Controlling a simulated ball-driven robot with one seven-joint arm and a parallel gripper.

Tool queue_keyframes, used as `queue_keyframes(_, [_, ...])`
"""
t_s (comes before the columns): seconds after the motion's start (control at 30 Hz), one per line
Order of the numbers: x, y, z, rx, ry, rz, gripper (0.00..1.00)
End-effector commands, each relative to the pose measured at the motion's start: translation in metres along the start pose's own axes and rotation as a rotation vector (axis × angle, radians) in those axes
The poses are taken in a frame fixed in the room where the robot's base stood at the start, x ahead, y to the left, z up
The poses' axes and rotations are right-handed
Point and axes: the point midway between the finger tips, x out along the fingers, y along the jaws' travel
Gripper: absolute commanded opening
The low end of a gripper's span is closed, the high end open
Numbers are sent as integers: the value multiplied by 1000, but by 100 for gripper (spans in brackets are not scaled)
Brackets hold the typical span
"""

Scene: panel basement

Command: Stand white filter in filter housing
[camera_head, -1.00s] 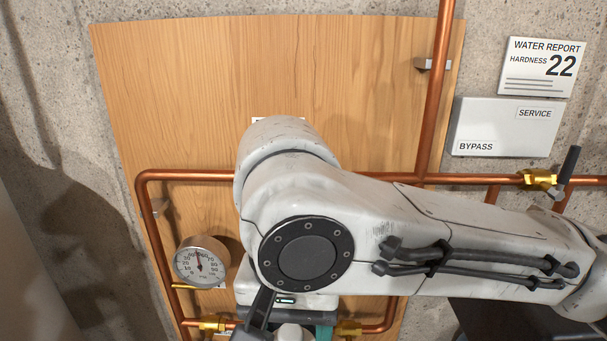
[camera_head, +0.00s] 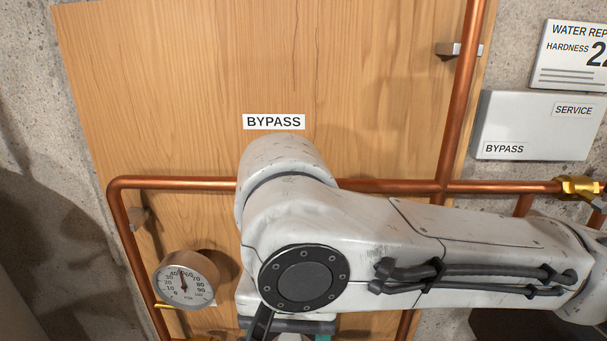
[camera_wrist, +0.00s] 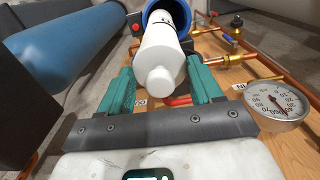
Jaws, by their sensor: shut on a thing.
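The white filter (camera_wrist: 158,55) is in the wrist view, a smooth white cylinder with a narrower knob at its near end. My gripper (camera_wrist: 160,82) has its teal fingers on either side of the filter and is shut on it. The blue filter housing (camera_wrist: 153,8) shows at the top of the wrist view, its round rim around the far end of the filter in the picture. I cannot tell whether that end is inside the housing or in front of it. In the head view my arm hides filter and housing; only a sliver of my gripper shows at the bottom edge.
A wooden panel (camera_head: 180,90) carries copper pipes (camera_head: 462,100) and a round pressure gauge (camera_head: 186,281), also in the wrist view (camera_wrist: 275,103). A large blue cylinder (camera_wrist: 60,50) lies left of the filter in the wrist view. Brass fittings (camera_wrist: 210,60) are close on the right.

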Motion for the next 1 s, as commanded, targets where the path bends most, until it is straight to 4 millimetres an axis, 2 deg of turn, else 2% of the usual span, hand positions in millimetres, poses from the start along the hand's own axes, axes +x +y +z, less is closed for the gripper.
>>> queue_keyframes(0.03, [12, 0, 0, 1, 1, 0, 1])
queue_keyframes(0.2, [22, 0, 0, 1, 1, -1, 1])
queue_keyframes(0.53, [22, 0, 0, 1, 1, -1, 1])
queue_keyframes(0.57, [22, 0, 0, 1, 1, -1, 66])
queue_keyframes(0.83, [22, 0, 0, 1, 0, -1, 92])
queue_keyframes(1.0, [23, 0, 0, 1, 0, -1, 94])
